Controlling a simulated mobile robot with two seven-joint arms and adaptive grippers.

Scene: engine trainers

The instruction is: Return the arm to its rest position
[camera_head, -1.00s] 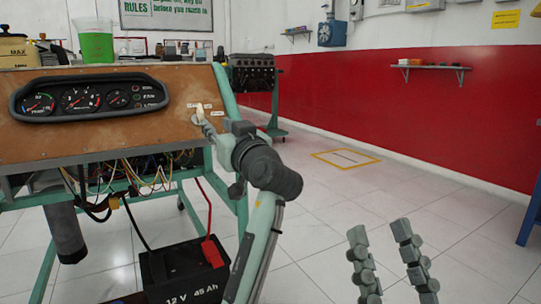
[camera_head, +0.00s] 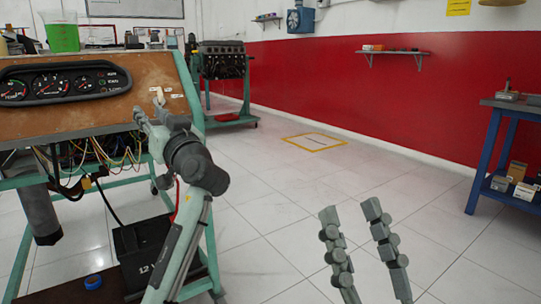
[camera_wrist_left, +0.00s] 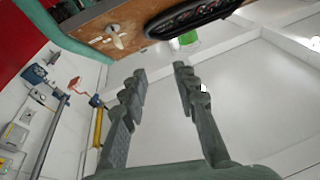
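My left arm (camera_head: 180,225) reaches up in front of the brown instrument panel (camera_head: 105,110) of the engine trainer. Its gripper (camera_head: 145,118) is small and partly hidden by the wrist in the head view, beside the panel's lower right part. In the left wrist view, the gripper's two fingers (camera_wrist_left: 160,82) are apart with nothing between them. A key switch with a pale tag (camera_head: 158,95) is on the panel and also shows in the wrist view (camera_wrist_left: 118,40), beyond the fingertips. My right gripper (camera_head: 347,214) is open and empty over the floor, low in the head view.
A black battery (camera_head: 135,245) and blue tape (camera_head: 93,282) sit on the trainer's lower shelf. A green container (camera_head: 62,35) stands on top. An engine on a stand (camera_head: 222,65) is behind. A blue workbench (camera_head: 490,140) is at right. The middle floor is clear.

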